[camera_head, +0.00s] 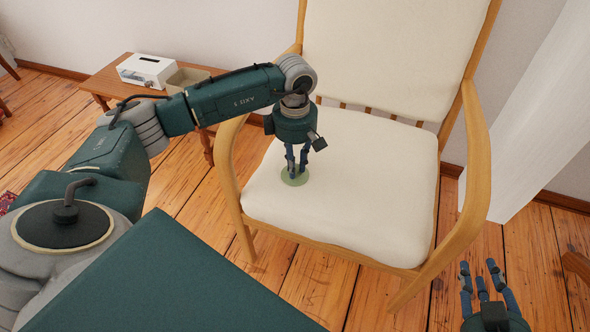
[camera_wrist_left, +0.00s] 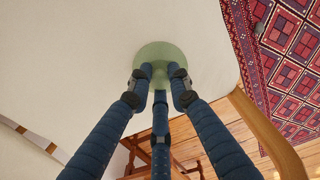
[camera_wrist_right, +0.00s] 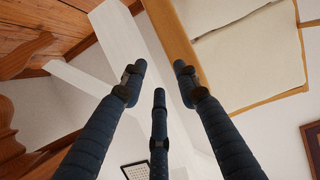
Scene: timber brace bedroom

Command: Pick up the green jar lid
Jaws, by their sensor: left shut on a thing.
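The green jar lid (camera_head: 295,180) is a pale green disc at the front left of the white chair seat (camera_head: 360,190). It also shows in the left wrist view (camera_wrist_left: 160,52), with a raised middle part between my fingers. My left gripper (camera_head: 297,172) points down at the lid and its fingers are shut on the lid's middle. I cannot tell whether the lid touches the seat. My right gripper (camera_head: 483,272) is open and empty, at the lower right, apart from the chair. It also shows in the right wrist view (camera_wrist_right: 160,85).
The chair's wooden armrests (camera_head: 476,170) rise on both sides of the seat, with the backrest (camera_head: 385,50) behind. A low wooden table (camera_head: 108,83) at the back left bears a white box (camera_head: 147,70). A patterned red rug (camera_wrist_left: 290,60) lies on the floor. The rest of the seat is clear.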

